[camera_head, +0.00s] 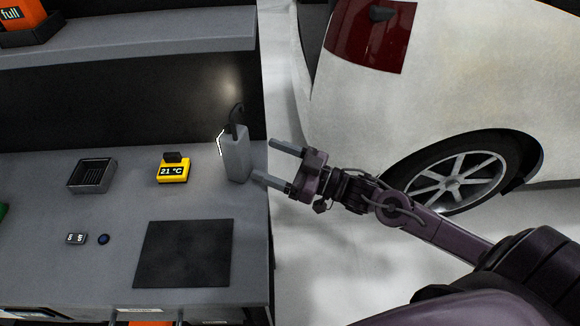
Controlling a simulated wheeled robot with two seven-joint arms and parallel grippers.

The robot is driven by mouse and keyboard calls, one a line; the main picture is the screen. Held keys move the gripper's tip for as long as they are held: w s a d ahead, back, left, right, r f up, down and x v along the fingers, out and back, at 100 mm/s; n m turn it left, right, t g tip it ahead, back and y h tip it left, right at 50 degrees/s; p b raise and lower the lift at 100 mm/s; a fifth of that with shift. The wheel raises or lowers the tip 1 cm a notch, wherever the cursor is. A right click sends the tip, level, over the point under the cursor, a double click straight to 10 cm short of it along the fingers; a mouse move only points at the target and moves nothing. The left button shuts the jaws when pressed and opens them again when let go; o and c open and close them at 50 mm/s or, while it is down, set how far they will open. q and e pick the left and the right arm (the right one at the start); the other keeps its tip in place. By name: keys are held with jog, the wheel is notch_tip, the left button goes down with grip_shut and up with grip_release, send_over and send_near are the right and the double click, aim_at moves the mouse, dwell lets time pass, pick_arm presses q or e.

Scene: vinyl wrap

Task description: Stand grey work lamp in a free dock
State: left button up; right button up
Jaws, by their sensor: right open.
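A grey upright thing with a dark hook on top and a bright white strip on its left side, which looks like the grey work lamp (236,155), stands near the right edge of the grey bench (125,225). My right gripper (273,163) is just right of the lamp, by the bench edge. Its fingers are apart, point left towards the lamp and hold nothing. A dark open-topped tray with a slatted inside (92,175) sits on the bench at left; I cannot tell whether it is a dock. My left gripper is not in view.
A yellow device reading 21 °C (173,169) stands left of the lamp. A dark mat (183,254), a small two-part panel (76,239) and a blue knob (103,239) lie nearer. A shelf (140,38) overhangs the back. A white car (470,80) stands at right.

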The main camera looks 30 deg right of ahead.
jog(key=shift+v, duration=2.05)
